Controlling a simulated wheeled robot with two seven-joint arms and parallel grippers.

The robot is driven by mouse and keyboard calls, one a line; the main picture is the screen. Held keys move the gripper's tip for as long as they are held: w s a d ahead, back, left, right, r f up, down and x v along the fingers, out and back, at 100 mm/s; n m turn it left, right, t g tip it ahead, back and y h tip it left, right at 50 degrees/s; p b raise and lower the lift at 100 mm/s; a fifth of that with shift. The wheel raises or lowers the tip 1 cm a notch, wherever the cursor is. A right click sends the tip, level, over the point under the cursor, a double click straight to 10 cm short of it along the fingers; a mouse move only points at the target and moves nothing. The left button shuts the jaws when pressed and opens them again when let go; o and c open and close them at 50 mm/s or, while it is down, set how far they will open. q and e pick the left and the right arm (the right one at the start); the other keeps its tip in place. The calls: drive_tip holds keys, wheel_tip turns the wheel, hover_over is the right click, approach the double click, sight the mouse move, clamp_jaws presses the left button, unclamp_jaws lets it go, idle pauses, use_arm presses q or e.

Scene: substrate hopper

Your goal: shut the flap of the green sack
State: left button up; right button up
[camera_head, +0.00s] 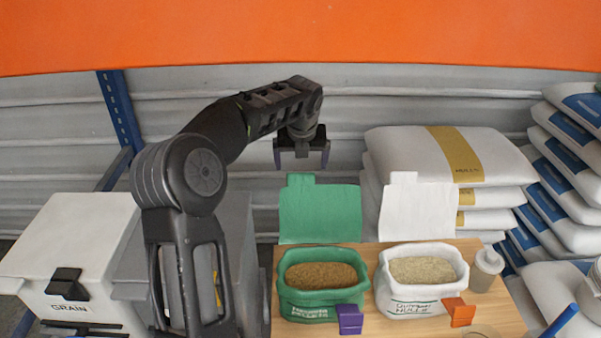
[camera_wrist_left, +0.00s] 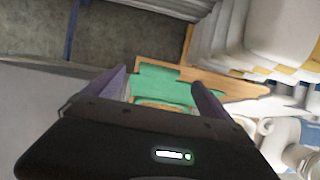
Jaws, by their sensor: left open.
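The green sack (camera_head: 319,301) stands on a wooden board, filled with brown pellets (camera_head: 321,276). Its green flap (camera_head: 320,213) stands up behind the mouth, so the sack is open. A purple clip-like piece (camera_head: 349,319) is at its front right corner. My left gripper (camera_head: 301,165) is open and empty, above the upright flap. In the left wrist view, my left gripper (camera_wrist_left: 160,82) has its fingers apart, with the green flap (camera_wrist_left: 163,88) seen between and beyond them. My right gripper is not in view.
A white sack (camera_head: 411,300) with pale hulls and a raised white flap (camera_head: 417,211) stands right of the green sack, an orange piece (camera_head: 459,311) at its front. A bottle (camera_head: 486,268) stands beside it. Stacked sacks (camera_head: 440,150) are behind; a white grain bin (camera_head: 70,250) is left.

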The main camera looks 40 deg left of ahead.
sight(301, 173)
use_arm(q)
drive_tip(key=p+x, duration=0.1)
drive_tip(key=x, duration=0.5)
drive_tip(key=shift+a+f, duration=0.1)
drive_tip(key=shift+f, duration=0.05)
clamp_jaws()
idle(0.9)
